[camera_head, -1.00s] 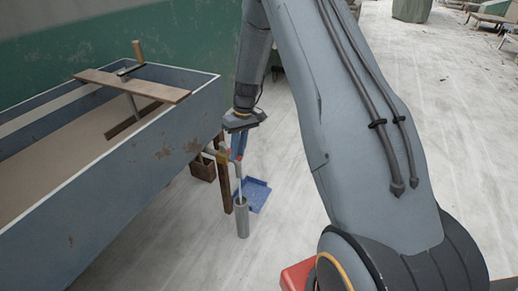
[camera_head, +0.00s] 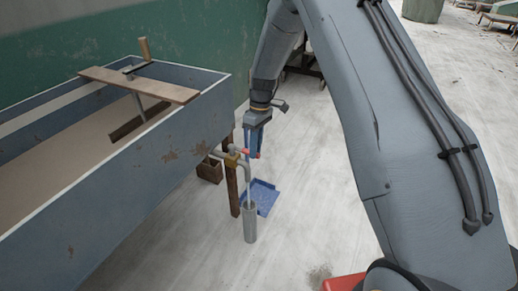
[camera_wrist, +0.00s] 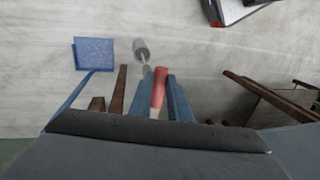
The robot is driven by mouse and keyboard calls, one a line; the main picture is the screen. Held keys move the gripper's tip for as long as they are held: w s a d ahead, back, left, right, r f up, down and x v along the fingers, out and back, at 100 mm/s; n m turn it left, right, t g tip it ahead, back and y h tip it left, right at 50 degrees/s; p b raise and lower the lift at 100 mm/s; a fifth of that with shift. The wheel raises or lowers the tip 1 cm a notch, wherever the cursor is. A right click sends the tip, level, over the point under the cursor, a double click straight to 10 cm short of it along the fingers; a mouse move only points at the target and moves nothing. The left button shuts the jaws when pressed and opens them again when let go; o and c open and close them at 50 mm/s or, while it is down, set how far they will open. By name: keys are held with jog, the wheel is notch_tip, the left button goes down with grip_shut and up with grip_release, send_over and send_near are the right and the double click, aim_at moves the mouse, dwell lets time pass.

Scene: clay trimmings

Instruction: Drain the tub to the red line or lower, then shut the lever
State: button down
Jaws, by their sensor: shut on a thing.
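The tub (camera_head: 95,208) is a long blue-grey trough at the left with flat brown contents (camera_head: 75,150). I cannot make out a red line on it. The stream meets an upright grey pipe (camera_head: 250,225) on the floor. My gripper (camera_head: 254,150) is beside the tap, shut on the red lever (camera_wrist: 159,88), which lies between its blue fingers in the wrist view. The fingers partly hide the lever in the head view.
A plank (camera_head: 138,84) with an upright post lies across the tub. Pale floor to the right is open.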

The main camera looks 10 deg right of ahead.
jog(key=c, duration=1.6)
grip_release()
jog(key=shift+c, duration=0.2)
notch_tip(320, 180, up, 8)
jog(key=w, duration=0.1)
jog(key=shift+d+f, duration=0.15)
jog(key=shift+d, duration=0.3)
jog(key=shift+w, duration=0.1)
